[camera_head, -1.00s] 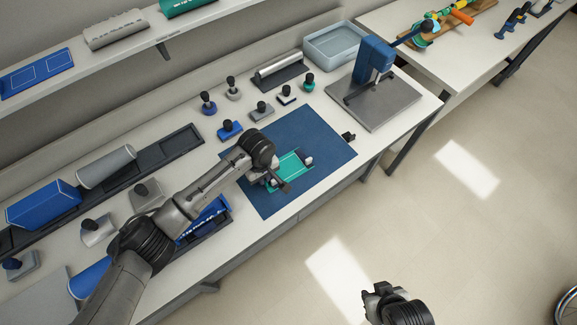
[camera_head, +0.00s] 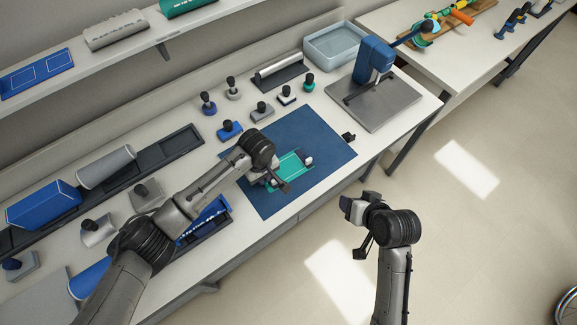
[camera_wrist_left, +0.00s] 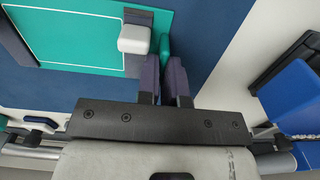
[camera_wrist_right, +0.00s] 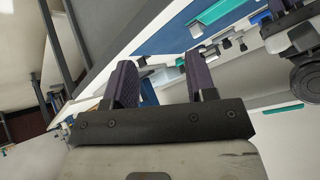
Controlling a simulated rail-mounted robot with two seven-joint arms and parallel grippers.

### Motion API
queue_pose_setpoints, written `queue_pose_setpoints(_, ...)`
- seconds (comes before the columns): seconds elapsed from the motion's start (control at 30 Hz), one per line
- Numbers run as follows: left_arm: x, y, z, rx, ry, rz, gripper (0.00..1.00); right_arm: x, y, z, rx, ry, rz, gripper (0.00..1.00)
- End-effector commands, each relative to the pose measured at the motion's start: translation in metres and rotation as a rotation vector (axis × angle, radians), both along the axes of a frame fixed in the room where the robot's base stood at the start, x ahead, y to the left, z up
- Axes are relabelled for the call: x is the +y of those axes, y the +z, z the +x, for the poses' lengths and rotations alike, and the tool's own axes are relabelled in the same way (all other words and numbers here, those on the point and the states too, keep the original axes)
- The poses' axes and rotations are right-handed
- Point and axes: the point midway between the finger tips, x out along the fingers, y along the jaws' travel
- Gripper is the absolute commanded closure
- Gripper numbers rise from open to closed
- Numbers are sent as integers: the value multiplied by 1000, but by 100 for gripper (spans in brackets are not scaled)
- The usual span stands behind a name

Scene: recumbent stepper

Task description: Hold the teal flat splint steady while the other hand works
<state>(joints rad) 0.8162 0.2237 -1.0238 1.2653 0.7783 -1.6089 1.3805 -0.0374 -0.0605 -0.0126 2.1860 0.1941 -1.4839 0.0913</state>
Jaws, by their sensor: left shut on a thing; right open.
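The teal flat splint (camera_head: 292,163) lies on the dark blue mat (camera_head: 268,203) on the workbench. It fills the upper left of the left wrist view (camera_wrist_left: 75,35), with a white block (camera_wrist_left: 134,39) at its edge. My left gripper (camera_head: 279,184) is at the splint's near left end. In the left wrist view its fingers (camera_wrist_left: 164,82) are shut on a teal edge of the splint, and the fingers partly hide the grip. My right gripper (camera_head: 356,208) is off the bench's front edge, apart from the splint. Its fingers (camera_wrist_right: 161,85) are spread and empty.
Several knobbed stamps (camera_head: 262,111) stand behind the mat. A blue press (camera_head: 373,62) on a grey plate is at the back right, beside a clear bin (camera_head: 335,45).

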Motion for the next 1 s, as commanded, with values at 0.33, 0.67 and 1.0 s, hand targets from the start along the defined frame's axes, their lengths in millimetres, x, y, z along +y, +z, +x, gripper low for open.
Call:
queue_pose_setpoints(0.33, 0, 0, 0, -1, 0, -1, 100, 35, -38, 45, 218, -504, 749, 49)
queue_pose_setpoints(0.67, 0, 0, 0, -1, 0, -1, 100, 44, -47, 62, 481, -969, 1339, 49)
queue_pose_setpoints(1.0, 0, 0, 0, -1, 0, -1, 100, 41, -32, 74, 714, -1314, 1797, 49)
